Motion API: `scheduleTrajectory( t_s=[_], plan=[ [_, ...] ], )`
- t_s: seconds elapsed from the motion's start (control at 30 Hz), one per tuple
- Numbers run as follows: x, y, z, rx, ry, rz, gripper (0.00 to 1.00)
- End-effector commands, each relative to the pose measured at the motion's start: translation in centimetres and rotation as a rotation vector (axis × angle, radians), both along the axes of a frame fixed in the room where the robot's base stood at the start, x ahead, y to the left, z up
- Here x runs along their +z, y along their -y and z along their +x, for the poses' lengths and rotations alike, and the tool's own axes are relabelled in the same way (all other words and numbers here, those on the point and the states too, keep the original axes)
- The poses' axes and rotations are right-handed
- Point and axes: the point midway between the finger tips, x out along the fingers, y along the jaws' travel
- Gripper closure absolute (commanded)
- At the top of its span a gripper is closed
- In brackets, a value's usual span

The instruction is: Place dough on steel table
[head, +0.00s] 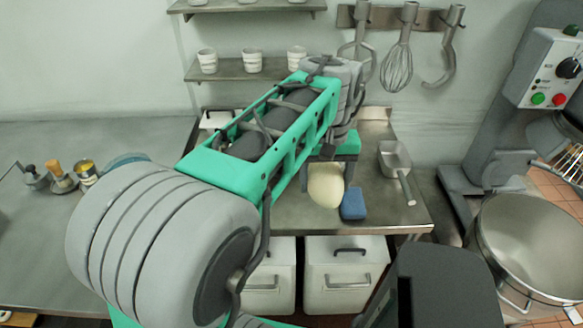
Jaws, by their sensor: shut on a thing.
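The dough (325,186) is a pale, rounded lump in the head view, right of centre. My gripper (327,165) is shut on it from above, and its fingers are mostly hidden by my arm and the dough. The steel table (290,212) lies below and around the dough. I cannot tell whether the dough touches the table top or hangs a little above it.
A blue block (353,203) sits close to the right of the dough. A metal scoop (396,168) lies further right. A large steel pot (530,250) and a mixer (500,130) stand at the right. White bins (345,275) are under the table.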

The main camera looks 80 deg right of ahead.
Motion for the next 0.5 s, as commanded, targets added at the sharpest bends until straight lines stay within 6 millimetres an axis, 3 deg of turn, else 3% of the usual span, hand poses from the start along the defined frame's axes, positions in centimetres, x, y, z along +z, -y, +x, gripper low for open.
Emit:
scheduleTrajectory(
  t_s=[0.07,0.17,0.5],
  plan=[
    [0.2,0.0,-0.7,-0.019,-0.001,-0.004,0.98],
    [-0.2,0.4,0.4,-0.022,-0.001,-0.002,0.98],
    [-4.4,3.4,8.0,-0.025,0.0,0.001,0.98]
  ],
)
